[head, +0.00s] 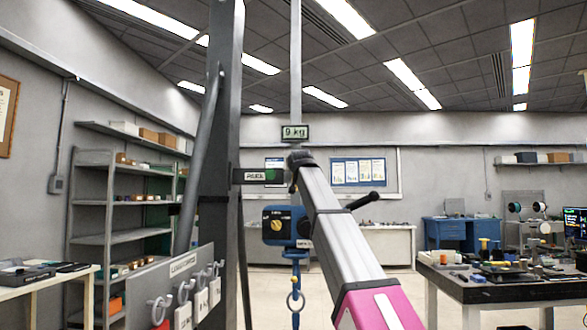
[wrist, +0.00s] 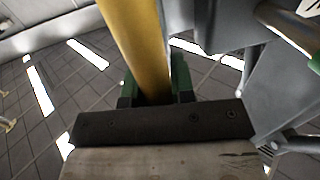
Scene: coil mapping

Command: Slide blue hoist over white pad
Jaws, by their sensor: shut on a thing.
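The blue hoist (head: 280,226) hangs near the middle of the head view, with a yellow knob on its face. A blue hook and ring (head: 295,300) hang below it. My arm passes in front of the hoist's right side. In the wrist view my gripper (wrist: 157,88) has green fingers shut on a yellow bar (wrist: 135,45), which runs up and away between them. In the head view the grip is hidden or too small to make out. I cannot make out a white pad in either view.
A grey column (head: 220,150) stands left of the hoist. A display reading 9 kg (head: 295,133) is above it. A board with ring hooks (head: 185,295) is at lower left. A cluttered workbench (head: 500,290) stands at right, shelves (head: 110,225) at left. Floor shows behind the hoist.

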